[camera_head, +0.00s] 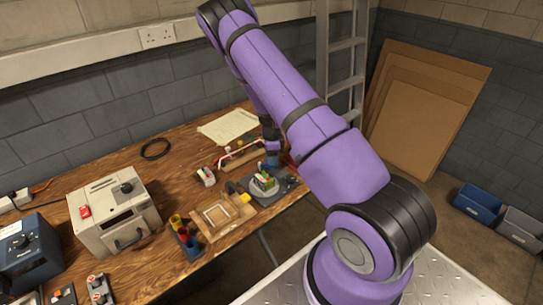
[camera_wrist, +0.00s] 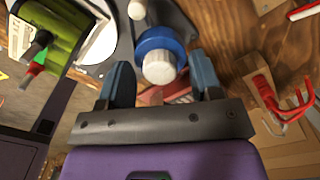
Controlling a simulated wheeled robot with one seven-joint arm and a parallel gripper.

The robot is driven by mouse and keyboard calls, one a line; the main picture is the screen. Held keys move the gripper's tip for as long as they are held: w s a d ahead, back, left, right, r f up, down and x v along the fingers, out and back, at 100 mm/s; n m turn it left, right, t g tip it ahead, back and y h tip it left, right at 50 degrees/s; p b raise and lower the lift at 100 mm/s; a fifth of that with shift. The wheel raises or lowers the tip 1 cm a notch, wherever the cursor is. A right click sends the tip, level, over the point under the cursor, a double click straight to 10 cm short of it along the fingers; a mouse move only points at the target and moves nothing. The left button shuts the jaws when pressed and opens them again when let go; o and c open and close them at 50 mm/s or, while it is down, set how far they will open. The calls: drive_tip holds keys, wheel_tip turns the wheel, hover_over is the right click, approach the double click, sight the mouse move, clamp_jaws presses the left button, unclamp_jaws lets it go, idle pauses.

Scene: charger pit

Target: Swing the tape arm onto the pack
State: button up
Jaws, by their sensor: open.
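In the wrist view the green pack (camera_wrist: 52,32) is at the upper left, beside a white disc (camera_wrist: 98,42). A blue collar with a pale ribbed knob (camera_wrist: 159,66) stands at top centre. My gripper (camera_wrist: 160,68) is open, its two dark blue fingers on either side of the knob, with visible gaps. In the head view my gripper (camera_head: 271,158) is small, just behind the pack. I cannot clearly pick out the tape arm.
A wooden tray (camera_head: 216,214), red and blue cups (camera_head: 190,245) and a beige box with a handle (camera_head: 113,212) stand to the left. Red wires on a wooden strip (camera_wrist: 283,100) lie right of my gripper in the wrist view. Paper (camera_head: 229,126) lies at the back.

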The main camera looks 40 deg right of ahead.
drive_tip(key=shift+c, duration=0.4)
drive_tip(key=c, duration=0.8)
drive_tip(key=shift+c, duration=0.2)
drive_tip(key=shift+n, duration=0.3)
drive_tip(key=n, duration=1.1)
drive_tip(key=shift+n, duration=0.3)
drive_tip(key=o, duration=0.9)
